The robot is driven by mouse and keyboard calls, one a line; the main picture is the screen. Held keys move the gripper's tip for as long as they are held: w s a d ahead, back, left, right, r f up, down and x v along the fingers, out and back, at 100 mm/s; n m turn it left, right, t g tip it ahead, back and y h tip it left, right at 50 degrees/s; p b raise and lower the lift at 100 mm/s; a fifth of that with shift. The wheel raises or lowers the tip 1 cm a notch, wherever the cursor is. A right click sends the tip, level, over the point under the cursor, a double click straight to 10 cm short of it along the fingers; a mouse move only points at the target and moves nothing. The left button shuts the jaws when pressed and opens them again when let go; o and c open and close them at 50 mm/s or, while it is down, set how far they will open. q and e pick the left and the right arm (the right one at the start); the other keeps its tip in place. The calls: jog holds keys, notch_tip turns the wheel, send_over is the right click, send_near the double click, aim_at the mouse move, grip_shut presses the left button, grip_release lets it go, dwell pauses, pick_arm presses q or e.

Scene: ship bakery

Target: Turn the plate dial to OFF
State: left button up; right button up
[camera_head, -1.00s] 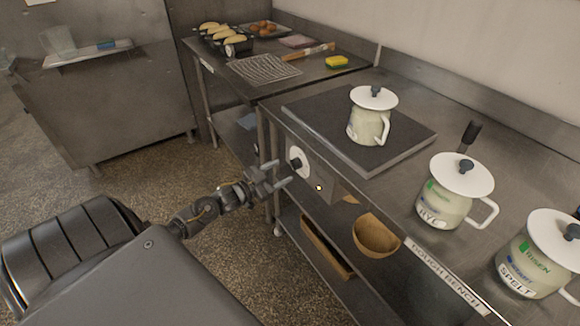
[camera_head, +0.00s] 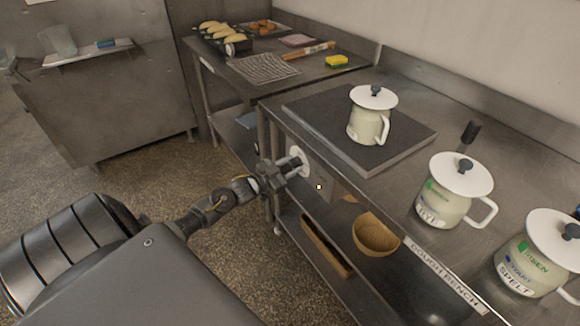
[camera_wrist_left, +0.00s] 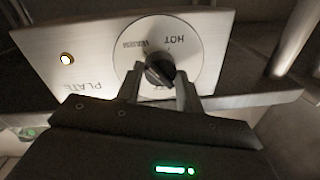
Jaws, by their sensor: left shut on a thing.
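The plate dial is a white disc (camera_head: 299,158) on the front panel of the bench, and it also shows in the left wrist view (camera_wrist_left: 187,45). It has a dark knob (camera_wrist_left: 159,71) and the words HOT and WARM; more lettering is partly hidden by the fingers. My left gripper (camera_head: 291,167) is at the dial, with its two fingers on either side of the knob, shut on it, also in the left wrist view (camera_wrist_left: 160,82). My right gripper is not in view.
The dark hot plate (camera_head: 320,122) on the bench bears a lidded enamel pot (camera_head: 366,127). Two lidded jars, RYE (camera_head: 440,207) and SPELT (camera_head: 527,262), stand to the right. A wooden bowl (camera_head: 376,236) is on the lower shelf. Floor left of the bench is clear.

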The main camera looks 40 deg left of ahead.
pick_arm(q)
jog(key=shift+c, duration=0.5)
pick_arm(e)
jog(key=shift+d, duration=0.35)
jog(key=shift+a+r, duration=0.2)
